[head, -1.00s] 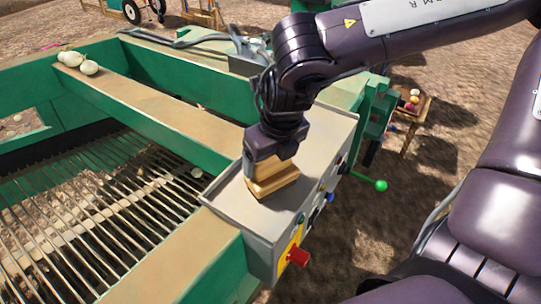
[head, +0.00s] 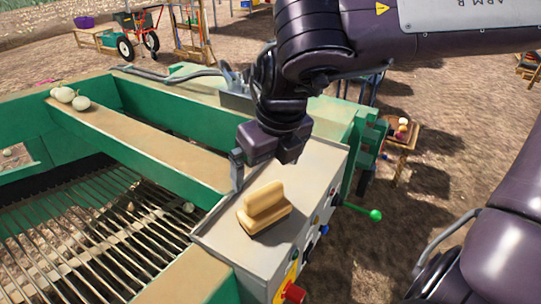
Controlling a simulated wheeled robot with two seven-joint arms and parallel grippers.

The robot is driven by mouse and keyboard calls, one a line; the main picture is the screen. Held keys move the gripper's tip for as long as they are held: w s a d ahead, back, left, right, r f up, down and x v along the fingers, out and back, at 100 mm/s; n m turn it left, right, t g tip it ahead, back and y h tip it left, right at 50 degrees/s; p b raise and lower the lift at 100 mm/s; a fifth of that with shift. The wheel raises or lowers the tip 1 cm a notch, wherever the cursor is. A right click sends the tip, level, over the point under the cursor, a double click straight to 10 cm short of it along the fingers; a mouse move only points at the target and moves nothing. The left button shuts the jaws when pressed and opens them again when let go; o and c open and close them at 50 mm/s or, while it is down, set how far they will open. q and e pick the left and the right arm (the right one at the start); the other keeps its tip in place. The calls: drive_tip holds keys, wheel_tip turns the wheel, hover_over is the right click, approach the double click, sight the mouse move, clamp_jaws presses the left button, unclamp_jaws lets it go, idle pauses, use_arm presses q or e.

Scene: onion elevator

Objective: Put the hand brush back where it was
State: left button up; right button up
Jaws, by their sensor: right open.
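The hand brush (head: 264,207), with a tan wooden body and raised grip, rests on the grey top of the control box (head: 222,232). My right gripper (head: 262,178) is open and empty, just above and behind the brush, apart from it. One finger shows at its left side; the other is mostly hidden behind the gripper body. My left gripper is not in view.
A green machine frame with a slatted metal bed (head: 90,240) lies to the left. Pale onions (head: 72,98) sit on its far beam. A red button (head: 292,293) and a green-knobbed lever (head: 375,215) stick out from the control box side.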

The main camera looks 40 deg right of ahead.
drive_tip(key=shift+v, duration=1.65)
